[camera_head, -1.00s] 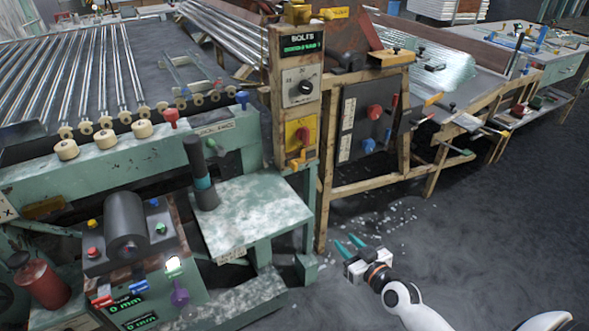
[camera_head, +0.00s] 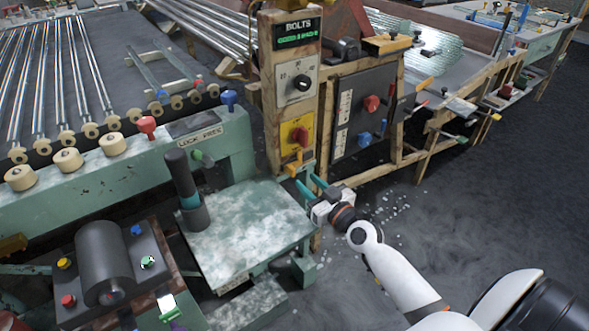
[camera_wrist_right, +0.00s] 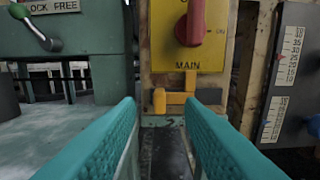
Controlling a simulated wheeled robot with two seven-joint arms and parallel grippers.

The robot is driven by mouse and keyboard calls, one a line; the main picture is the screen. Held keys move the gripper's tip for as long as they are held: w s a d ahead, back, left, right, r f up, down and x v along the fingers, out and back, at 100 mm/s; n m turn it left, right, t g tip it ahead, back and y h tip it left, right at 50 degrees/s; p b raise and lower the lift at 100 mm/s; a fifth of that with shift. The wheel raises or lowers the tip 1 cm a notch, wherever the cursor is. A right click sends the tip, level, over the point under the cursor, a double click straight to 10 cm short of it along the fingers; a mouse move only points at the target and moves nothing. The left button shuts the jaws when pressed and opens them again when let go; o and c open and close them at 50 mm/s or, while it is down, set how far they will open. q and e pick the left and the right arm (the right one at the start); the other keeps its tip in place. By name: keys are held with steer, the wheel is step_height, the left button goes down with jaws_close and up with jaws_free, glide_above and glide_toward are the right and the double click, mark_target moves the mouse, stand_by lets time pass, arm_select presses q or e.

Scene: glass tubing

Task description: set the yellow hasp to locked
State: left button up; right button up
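The yellow hasp (camera_head: 292,168) sits at the bottom of the wooden post, just under the yellow MAIN switch plate (camera_head: 296,138) with its red knob. In the right wrist view the hasp (camera_wrist_right: 174,99) is an orange-yellow bar with a thicker upright piece at its left end. My right gripper (camera_head: 309,188) has teal fingers, is open and empty, and points at the hasp from just in front and below. In the wrist view the hasp lies beyond the gap between the fingertips (camera_wrist_right: 163,112), apart from them. My left gripper is not in view.
A green table (camera_head: 245,225) with a dark upright cylinder (camera_head: 183,178) stands left of the gripper. A dark panel (camera_head: 364,110) with red and blue knobs is to the right. A green-knobbed LOCK FREE lever (camera_wrist_right: 48,42) is at left. Floor is open at lower right.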

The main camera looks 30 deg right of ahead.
mark_target(294, 171)
steer(key=w, duration=0.6)
steer(key=shift+w+a, duration=0.25)
steer(key=shift+w, duration=0.05)
jaws_close()
